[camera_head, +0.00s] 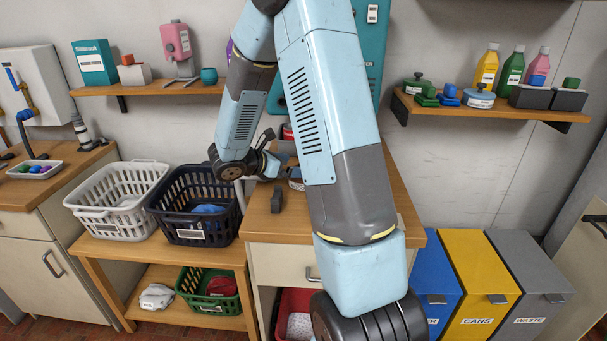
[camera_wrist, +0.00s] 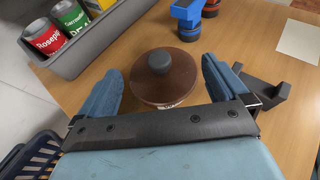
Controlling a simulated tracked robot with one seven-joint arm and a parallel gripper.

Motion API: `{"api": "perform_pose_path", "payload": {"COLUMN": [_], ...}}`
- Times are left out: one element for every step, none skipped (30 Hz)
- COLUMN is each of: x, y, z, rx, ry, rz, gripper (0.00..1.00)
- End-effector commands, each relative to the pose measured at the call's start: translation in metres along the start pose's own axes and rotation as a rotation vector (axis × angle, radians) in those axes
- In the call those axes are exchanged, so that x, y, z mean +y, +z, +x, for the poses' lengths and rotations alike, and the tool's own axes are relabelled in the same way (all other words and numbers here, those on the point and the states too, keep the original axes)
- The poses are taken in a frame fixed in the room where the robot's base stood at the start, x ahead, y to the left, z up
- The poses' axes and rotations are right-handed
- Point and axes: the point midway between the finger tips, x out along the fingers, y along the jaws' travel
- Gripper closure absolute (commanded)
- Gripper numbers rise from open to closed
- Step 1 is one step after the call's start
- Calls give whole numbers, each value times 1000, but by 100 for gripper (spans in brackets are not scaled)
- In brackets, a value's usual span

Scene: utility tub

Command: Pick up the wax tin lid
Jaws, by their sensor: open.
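The wax tin lid appears to be the round brown lid with a dark grey knob (camera_wrist: 150,88) in the wrist view. It sits on a tin whose labelled side shows only as a thin strip below its rim. My gripper (camera_wrist: 161,76) is open, with one blue finger on either side of the lid. The fingers look apart from it, but I cannot tell their height against it. In the head view my gripper (camera_head: 268,152) is over the wooden worktop, and my arm hides much of the spot.
A grey bin of cans (camera_wrist: 93,45) stands at upper left in the wrist view. A blue object (camera_wrist: 185,13) is behind the lid. A dark angular piece (camera_wrist: 268,90) lies close to the right finger. A dark basket (camera_head: 197,205) is left of the worktop (camera_head: 262,228).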

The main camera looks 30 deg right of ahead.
Motion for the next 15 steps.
{"api": "perform_pose_path", "payload": {"x": [-1, -1, 0, 0, 0, 0, 0, 0, 0, 0, 0, 0, 0, 0, 1], "y": [0, 0, 0, 0, 0, 0, 0, 0, 0, 0, 0, -1, -1, -1, -1], "z": [7, 10, 13, 14, 16, 17, 18, 19, 22, 24, 28, 32, 36, 40, 45], "rx": [0, 0, 0, 0, 0, 0, 1, 1, 1, 1, 1, 2, 2, 2, 2], "ry": [-3, -3, -2, -1, -1, 0, -1, -1, -2, -3, -3, -3, -4, -4, -3], "rz": [1, 1, 1, 1, 1, 2, 2, 2, 2, 2, 2, 1, 1, 2, 1], "gripper": [0, 0, 0, 0, 0, 0, 0, 0, 0, 0, 0, 0, 0, 0, 0]}}
